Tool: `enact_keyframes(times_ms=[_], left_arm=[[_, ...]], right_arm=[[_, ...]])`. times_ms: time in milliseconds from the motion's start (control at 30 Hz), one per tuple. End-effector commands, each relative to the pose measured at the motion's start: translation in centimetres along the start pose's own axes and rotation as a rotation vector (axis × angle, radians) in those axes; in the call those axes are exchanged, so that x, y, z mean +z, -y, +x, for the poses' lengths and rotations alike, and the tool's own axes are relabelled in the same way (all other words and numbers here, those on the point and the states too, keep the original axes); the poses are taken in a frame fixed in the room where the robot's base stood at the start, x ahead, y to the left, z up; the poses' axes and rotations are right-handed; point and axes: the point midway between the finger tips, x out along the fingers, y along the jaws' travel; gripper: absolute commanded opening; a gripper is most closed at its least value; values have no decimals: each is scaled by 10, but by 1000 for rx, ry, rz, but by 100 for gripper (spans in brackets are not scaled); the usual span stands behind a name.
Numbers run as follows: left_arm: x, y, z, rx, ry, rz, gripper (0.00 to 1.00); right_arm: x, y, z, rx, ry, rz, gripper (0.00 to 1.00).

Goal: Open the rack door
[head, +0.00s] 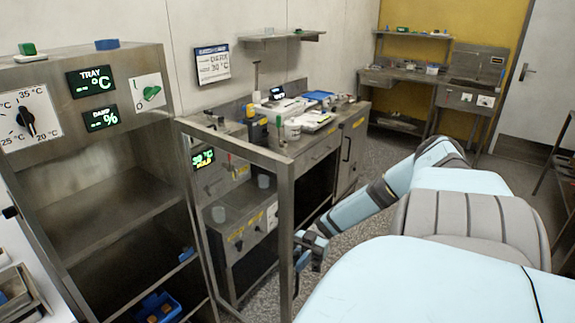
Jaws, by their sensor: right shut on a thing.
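The rack (112,65) is a grey metal cabinet on the left, with open shelves below a panel of displays and a dial. Its door (284,200) looks like a metal frame with a see-through middle. The door stands swung away from the rack front, its free upright toward the centre, so the shelves show uncovered. My right gripper (304,250) is at the outer side of that free upright, at about mid-height, and is shut on the door's handle. The handle is mostly hidden by the fingers. My left gripper is out of view.
A blue bin (160,306) sits low in the rack. Behind the door stands a metal bench (318,150) with instruments and bottles on top. A wall shelf (280,37) hangs above. Speckled floor (375,150) is open between this bench and the back workstation (465,97).

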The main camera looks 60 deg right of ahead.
Motion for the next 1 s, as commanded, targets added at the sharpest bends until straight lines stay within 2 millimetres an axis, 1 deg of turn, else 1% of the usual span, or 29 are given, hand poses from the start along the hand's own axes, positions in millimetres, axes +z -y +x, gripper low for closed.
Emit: enact_keyframes(times_ms=[33, 200, 633, 667, 700, 733, 1000], left_arm=[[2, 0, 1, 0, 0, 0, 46], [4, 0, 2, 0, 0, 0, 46], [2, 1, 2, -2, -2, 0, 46], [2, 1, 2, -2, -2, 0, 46], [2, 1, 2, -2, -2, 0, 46], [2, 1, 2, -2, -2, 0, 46], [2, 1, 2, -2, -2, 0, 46]], right_arm=[[2, 0, -4, 1, 3, 3, 0], [2, 0, -11, 1, 2, 3, 0], [1, -1, -12, 2, 3, 2, 0], [1, -1, -12, 2, 3, 2, 19], [1, -1, -12, 2, 3, 2, 29], [1, -1, -12, 2, 3, 2, 35], [1, -1, -12, 2, 2, 0, 36]])
